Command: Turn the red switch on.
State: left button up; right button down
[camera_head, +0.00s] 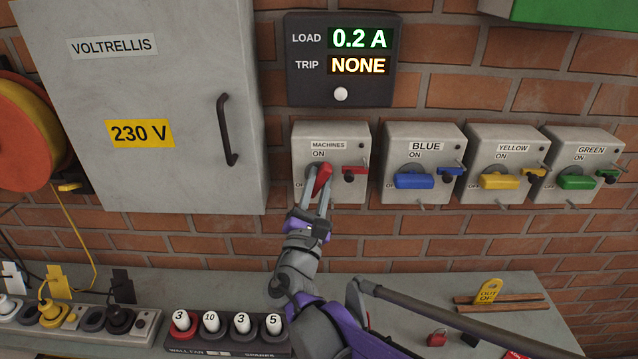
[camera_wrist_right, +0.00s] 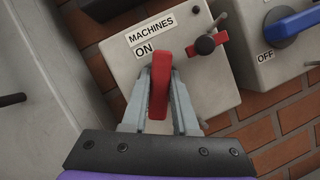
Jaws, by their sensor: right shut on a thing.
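The red switch (camera_head: 322,178) is a red handle on the grey box labelled MACHINES (camera_head: 354,134). In the head view the handle stands steeply, tilted a little to the right, below the ON mark. In the right wrist view the red handle (camera_wrist_right: 160,84) points up toward ON. My right gripper (camera_head: 318,186) is shut on the red handle, with one finger on each side; the fingers also show in the right wrist view (camera_wrist_right: 160,105). The fingers and handle hide part of the dial and its OFF mark. My left gripper is not in view.
A small red tab with a black knob (camera_head: 354,173) sits right of the handle. Blue (camera_head: 414,181), yellow (camera_head: 499,181) and green (camera_head: 577,182) switches lie sideways on boxes to the right. The display (camera_head: 341,60) reads 0.2 A and NONE. A grey cabinet (camera_head: 190,175) stands left.

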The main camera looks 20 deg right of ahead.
jog(key=n+t+y, duration=0.1)
jog(key=n+y, duration=0.1)
jog(key=n, duration=0.2)
jog(key=n+t+y, duration=0.1)
jog(key=n+y, duration=0.1)
jog(key=n, duration=0.2)
jog(key=shift+n+t, duration=0.3)
jog(key=shift+n, duration=0.2)
jog(key=c, duration=0.7)
grip_release()
jog(key=shift+s+a, duration=0.1)
jog(key=b+v, duration=0.1)
jog(key=v, duration=0.9)
jog(key=shift+s+f, duration=0.1)
jog(key=shift+s, duration=0.25)
